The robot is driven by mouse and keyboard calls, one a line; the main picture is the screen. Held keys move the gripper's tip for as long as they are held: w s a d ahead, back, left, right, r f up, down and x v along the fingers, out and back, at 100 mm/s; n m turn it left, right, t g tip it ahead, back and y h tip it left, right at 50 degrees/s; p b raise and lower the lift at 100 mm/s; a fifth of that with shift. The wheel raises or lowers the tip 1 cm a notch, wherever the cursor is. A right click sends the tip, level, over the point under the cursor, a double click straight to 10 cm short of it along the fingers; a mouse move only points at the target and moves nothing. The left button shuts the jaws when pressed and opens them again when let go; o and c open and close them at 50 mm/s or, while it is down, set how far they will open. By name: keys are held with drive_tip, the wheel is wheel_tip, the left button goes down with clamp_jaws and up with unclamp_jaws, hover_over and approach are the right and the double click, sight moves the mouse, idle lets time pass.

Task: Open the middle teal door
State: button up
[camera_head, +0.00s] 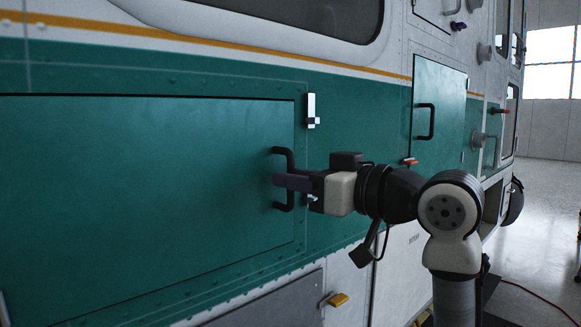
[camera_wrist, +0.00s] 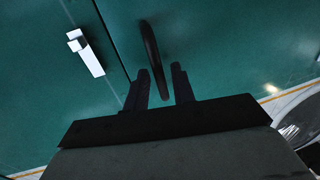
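A large teal door (camera_head: 150,190) fills the left of the head view and looks shut, flush in the vehicle's side. Its black bar handle (camera_head: 288,160) is upright near its right edge. My gripper (camera_head: 283,181) is at the middle of this handle, reaching in from the right. In the wrist view the handle (camera_wrist: 149,45) runs between my two fingers (camera_wrist: 160,82). The fingers are apart, with a gap visible on each side of the bar. A second, smaller teal door (camera_head: 440,95) with a black handle (camera_head: 424,121) is further right, also looking shut.
A white latch (camera_head: 312,110) sits right of the large door's upper corner; it also shows in the wrist view (camera_wrist: 86,53). A yellow-tipped latch (camera_head: 338,299) is on a lower panel. A red-tipped latch (camera_head: 410,162) is near the smaller door. Open floor (camera_head: 545,230) lies at right.

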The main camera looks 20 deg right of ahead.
drive_tip(key=shift+x, duration=0.75)
clamp_jaws()
drive_tip(key=shift+s, duration=0.15)
